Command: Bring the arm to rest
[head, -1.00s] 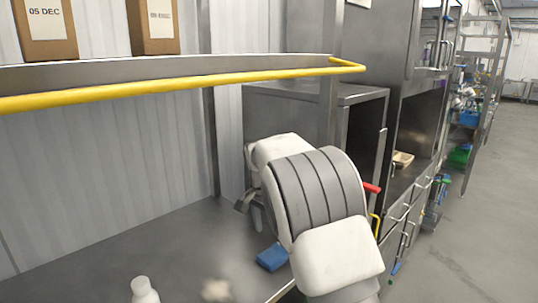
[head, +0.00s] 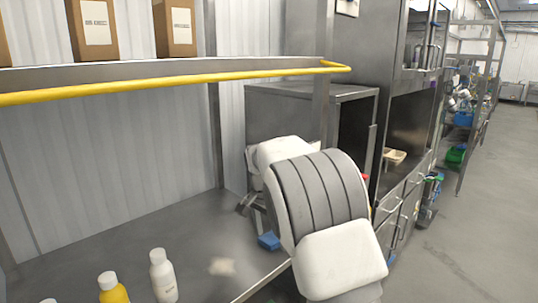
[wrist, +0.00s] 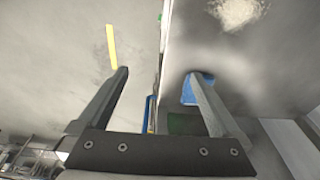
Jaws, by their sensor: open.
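My gripper (wrist: 160,85) is open in the wrist view, its two fingers spread wide with nothing between them. In the head view my gripper (head: 243,207) shows only in part, behind my own arm, above the steel worktop (head: 130,240). A blue block-like item (head: 268,241) lies on the worktop below the gripper. In the wrist view the blue item (wrist: 188,92) is partly hidden behind the right finger. A small pale heap, perhaps rice (head: 222,266), lies on the worktop and also shows in the wrist view (wrist: 238,12).
A white bottle (head: 163,277) and a yellow bottle (head: 113,290) stand at the front left. A shelf with a yellow rail (head: 180,82) crosses above, bearing brown boxes (head: 175,28). A steel cabinet (head: 345,95) stands behind my arm. The floor at right (head: 470,230) is clear.

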